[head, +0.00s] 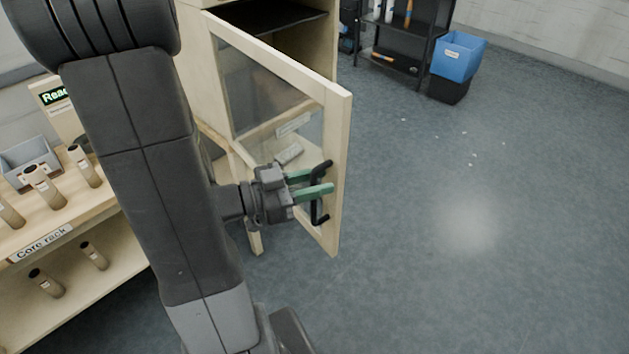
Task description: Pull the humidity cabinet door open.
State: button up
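The humidity cabinet (203,60) is pale wood, at the top centre of the head view. Its door (341,150), a pale wooden frame with a clear pane, stands swung out from the cabinet, leaving part of the dark interior visible. A black bar handle (318,212) is on the door near its free edge. My gripper (328,177) is at the handle, its two green fingers reaching across it. The fingers are apart, with a gap wider than the bar. Whether either finger touches the bar is unclear.
At left, the core rack (95,205) carries several tan rolls and a grey bin (30,160). At the back, a black shelf unit (400,45) stands beside a blue bin (458,57) on a black one. The floor right of the door is open, with small white scraps.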

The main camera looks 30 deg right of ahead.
jog(key=w+a+b, duration=0.1)
jog(key=w+a, duration=0.1)
jog(key=a, duration=1.1)
jog(key=shift+w+a, duration=0.2)
jog(key=shift+a, duration=0.15)
jog(key=shift+d, duration=0.1)
jog(key=s+d+p, duration=0.1)
jog(key=s+d, duration=0.1)
jog(key=d, duration=1.1)
jog(key=shift+s+d, duration=0.2)
jog(key=shift+d, duration=0.05)
jog(key=shift+s, duration=0.1)
dwell(0.3)
